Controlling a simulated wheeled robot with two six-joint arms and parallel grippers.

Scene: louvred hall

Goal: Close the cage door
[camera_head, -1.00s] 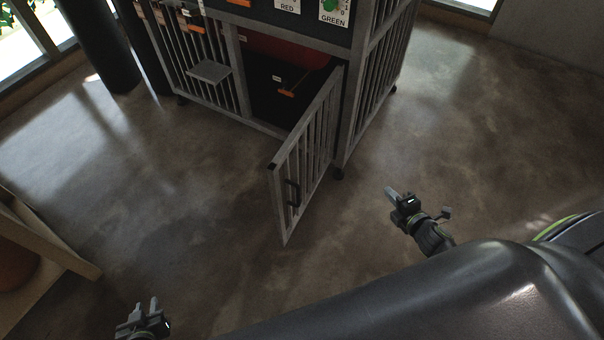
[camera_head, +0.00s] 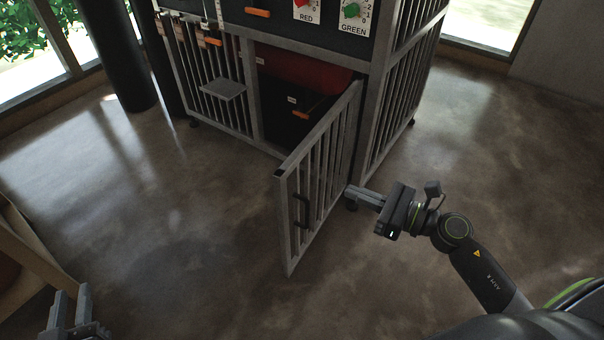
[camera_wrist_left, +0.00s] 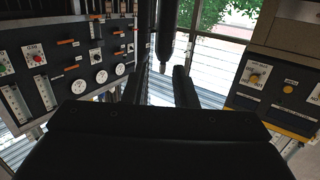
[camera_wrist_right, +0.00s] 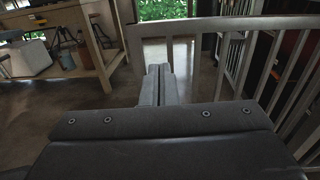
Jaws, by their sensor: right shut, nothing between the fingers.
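The cage door (camera_head: 320,127) is a grey barred panel that stands swung open from the cage (camera_head: 374,105), its free edge towards me. A dark handle (camera_head: 302,210) is on its left part. The opening behind it is dark with a red shape inside. My right gripper (camera_head: 352,193) is shut and empty, with its tips close to the right side of the door; I cannot tell whether they touch. In the right wrist view the shut fingers (camera_wrist_right: 157,84) point at the barred door (camera_wrist_right: 235,23). My left gripper (camera_head: 70,306) is open and empty at the lower left, far from the door.
A control panel with a red knob (camera_head: 301,3) and a green knob (camera_head: 351,11) is above the opening. A small grey shelf (camera_head: 222,90) sticks out of the cage front. A wooden table (camera_head: 35,248) is at the left. The floor around the door is clear.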

